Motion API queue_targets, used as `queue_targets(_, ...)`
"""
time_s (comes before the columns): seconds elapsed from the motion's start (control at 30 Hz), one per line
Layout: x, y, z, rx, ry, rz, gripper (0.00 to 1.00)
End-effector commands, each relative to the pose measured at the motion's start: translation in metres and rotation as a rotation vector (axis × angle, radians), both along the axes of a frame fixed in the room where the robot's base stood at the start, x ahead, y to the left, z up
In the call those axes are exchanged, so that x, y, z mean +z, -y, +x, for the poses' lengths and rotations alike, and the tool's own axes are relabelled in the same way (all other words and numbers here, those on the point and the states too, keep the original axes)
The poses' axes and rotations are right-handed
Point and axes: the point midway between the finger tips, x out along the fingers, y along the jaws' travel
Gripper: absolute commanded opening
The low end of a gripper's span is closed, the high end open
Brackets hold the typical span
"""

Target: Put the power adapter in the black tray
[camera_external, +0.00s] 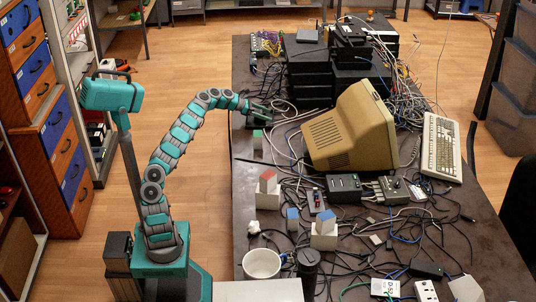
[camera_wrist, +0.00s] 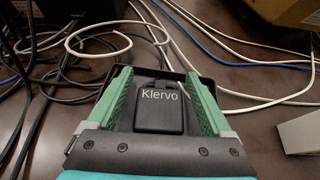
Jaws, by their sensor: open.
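The power adapter is a small black block (camera_wrist: 160,108) marked "Klervo". In the wrist view it lies between the two green fingers of my gripper (camera_wrist: 160,95), with a gap on each side. My gripper is open around it. A black tray (camera_wrist: 205,80) shows behind and around the adapter, its rim just past the fingertips; the adapter appears to lie inside it. In the external view my gripper (camera_external: 262,110) is low over the table's left edge, at the dark tray (camera_external: 257,121). The adapter cannot be made out there.
White and black cables run close behind and left of the tray. A beige monitor (camera_external: 345,135) stands to the right on the dark table (camera_external: 260,215). Stacked black network boxes (camera_external: 308,70) stand behind. Small blocks (camera_external: 257,142) and a white cup (camera_external: 262,264) are nearer the front.

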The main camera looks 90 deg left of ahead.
Motion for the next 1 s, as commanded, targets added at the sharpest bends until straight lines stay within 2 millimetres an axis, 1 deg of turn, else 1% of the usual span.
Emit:
queue_targets(0.07, 0.004, 0.0, -0.001, 0.001, 0.0, 0.0, 0.85)
queue_targets(0.17, 0.006, 0.0, -0.011, 0.001, 0.0, 0.0, 0.85)
queue_targets(0.27, 0.012, -0.001, -0.024, 0.004, 0.002, 0.0, 0.85)
queue_targets(0.6, 0.043, -0.001, -0.086, 0.004, 0.002, 0.002, 0.85)
queue_targets(0.7, 0.049, -0.001, -0.1, 0.002, 0.001, 0.001, 0.85)
queue_targets(0.83, 0.053, 0.0, -0.107, 0.001, 0.001, 0.0, 0.85)
queue_targets(1.0, 0.054, 0.0, -0.108, 0.0, 0.0, -0.001, 0.85)
